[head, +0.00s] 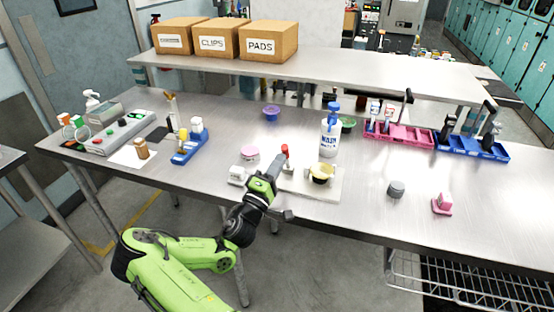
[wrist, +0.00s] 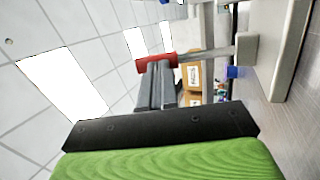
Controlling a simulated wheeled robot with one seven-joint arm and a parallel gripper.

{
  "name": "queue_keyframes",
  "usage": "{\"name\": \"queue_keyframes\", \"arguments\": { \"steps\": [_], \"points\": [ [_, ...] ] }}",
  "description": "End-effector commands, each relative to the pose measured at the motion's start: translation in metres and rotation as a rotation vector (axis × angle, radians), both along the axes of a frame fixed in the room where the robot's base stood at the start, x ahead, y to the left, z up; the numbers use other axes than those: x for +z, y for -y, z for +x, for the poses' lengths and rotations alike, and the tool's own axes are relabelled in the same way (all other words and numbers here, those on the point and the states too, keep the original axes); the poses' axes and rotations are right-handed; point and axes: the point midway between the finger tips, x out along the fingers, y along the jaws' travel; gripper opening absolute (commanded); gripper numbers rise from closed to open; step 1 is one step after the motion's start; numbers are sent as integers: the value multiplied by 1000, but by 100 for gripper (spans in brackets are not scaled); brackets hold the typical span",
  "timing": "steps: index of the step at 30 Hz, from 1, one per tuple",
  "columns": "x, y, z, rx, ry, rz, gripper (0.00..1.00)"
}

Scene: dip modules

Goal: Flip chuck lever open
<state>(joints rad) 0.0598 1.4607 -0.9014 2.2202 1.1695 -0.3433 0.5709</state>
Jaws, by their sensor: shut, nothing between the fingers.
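The chuck lever has a red knob (head: 285,150), which stands up at the left part of a pale base plate (head: 318,190). In the wrist view the red knob (wrist: 157,63) sits on a grey lever rod (wrist: 208,53) that runs to a grey block (wrist: 247,46) on the plate. My gripper (head: 278,160) is shut and empty, with its fingertips right at the knob. In the wrist view the fingers (wrist: 156,82) end against or just short of the knob; contact cannot be told.
A white-and-blue bottle (head: 330,135) stands behind the plate. A pink disc (head: 250,153) and a small white block (head: 237,176) lie to the left. A grey knob (head: 396,189) and a pink block (head: 442,204) lie to the right, with bare tabletop around them.

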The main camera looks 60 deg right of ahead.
Motion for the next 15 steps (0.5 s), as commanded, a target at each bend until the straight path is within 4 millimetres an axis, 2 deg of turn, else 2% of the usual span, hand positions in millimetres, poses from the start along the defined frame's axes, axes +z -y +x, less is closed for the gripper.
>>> {"name": "queue_keyframes", "arguments": {
  "steps": [1,15],
  "points": [
    [16,3,0,0,-3,32,0],
    [43,39,6,1,-60,425,0]
  ]
}}
